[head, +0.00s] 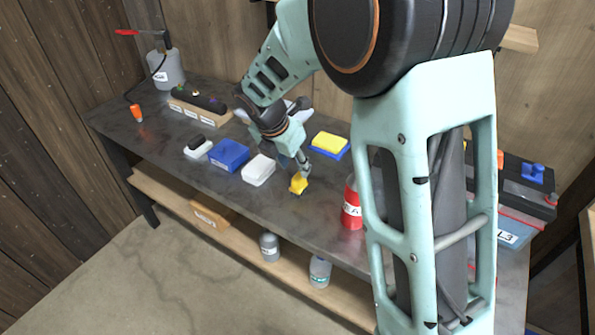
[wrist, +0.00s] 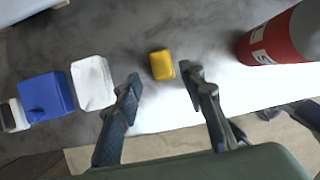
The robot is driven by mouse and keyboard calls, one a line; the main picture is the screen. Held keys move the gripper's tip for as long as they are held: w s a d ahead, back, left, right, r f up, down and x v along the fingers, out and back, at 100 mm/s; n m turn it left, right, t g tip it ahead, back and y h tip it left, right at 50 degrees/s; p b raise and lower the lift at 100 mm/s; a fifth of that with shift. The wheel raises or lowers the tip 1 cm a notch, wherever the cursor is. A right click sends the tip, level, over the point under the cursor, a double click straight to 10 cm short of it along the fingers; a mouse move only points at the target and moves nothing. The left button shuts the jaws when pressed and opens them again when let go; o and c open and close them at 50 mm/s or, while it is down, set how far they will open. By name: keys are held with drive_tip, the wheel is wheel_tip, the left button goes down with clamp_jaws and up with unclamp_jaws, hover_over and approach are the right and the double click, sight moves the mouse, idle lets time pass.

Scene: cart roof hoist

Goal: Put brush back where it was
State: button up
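A small yellow block-like object (head: 298,185) is on the dark workbench (head: 165,130), near its front edge; it also shows in the wrist view (wrist: 162,65). I cannot tell if it is the brush. My gripper (head: 302,165) points down at it. In the wrist view my gripper (wrist: 163,80) is open, with the yellow object between and slightly beyond the fingertips, touching neither. A white piece with a black top (head: 197,147), possibly a brush, lies further left. Beside it are a blue block (head: 229,154) and a white block (head: 258,170).
A red bottle (head: 352,205) stands right of the yellow object. A yellow-and-blue sponge-like block (head: 329,145) lies behind. A wooden rack (head: 200,110), grey canister (head: 168,70) and battery (head: 520,200) are on the bench. A lower shelf holds jars (head: 269,247).

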drive_tip(key=shift+v, duration=2.3)
